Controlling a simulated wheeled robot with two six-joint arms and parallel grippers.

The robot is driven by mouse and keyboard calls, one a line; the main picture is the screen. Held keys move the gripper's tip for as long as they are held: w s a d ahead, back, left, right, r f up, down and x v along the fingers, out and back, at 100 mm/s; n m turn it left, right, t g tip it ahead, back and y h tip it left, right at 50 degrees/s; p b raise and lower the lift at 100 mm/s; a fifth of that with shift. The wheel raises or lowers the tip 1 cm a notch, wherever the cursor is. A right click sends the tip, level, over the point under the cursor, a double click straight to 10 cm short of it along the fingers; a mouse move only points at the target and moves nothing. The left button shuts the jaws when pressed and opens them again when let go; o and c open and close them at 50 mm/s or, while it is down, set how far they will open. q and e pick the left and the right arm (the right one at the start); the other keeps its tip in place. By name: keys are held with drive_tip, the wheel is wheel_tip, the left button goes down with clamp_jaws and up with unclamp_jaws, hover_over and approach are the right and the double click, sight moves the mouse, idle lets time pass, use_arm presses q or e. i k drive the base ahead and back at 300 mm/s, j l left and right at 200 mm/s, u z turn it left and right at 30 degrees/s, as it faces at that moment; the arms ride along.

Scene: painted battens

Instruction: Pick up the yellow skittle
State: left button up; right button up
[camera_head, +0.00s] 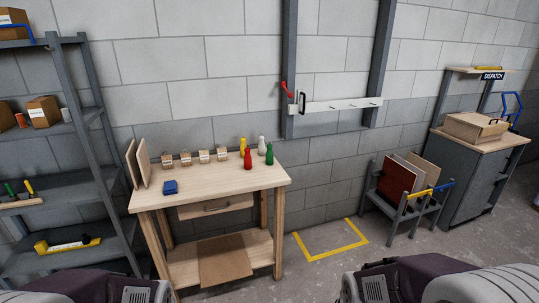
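The yellow skittle (242,147) stands upright near the back right of the wooden workbench top (215,185). A red skittle (248,160) stands just in front of it and to its right, close to it in the picture. A white skittle (261,145) and a green skittle (269,155) stand farther right. Parts of my arms show along the bottom edge, in front of the bench. Neither of my grippers is in view.
A blue block (170,187) lies at the bench's left front. Several small wooden blocks (204,156) line its back. Two upright boards (142,163) stand at its left end. Shelves (70,185) stand left. The front middle of the bench top is clear.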

sight(244, 140)
drive_tip(key=i+z, duration=0.2)
drive_tip(key=i, duration=0.3)
drive_tip(key=i+j+z, duration=0.2)
drive_tip(key=i, duration=0.25)
drive_tip(key=i+j+z, duration=0.15)
drive_tip(key=i, duration=0.3)
drive_tip(key=i+j+z, duration=0.2)
drive_tip(key=i, duration=0.25)
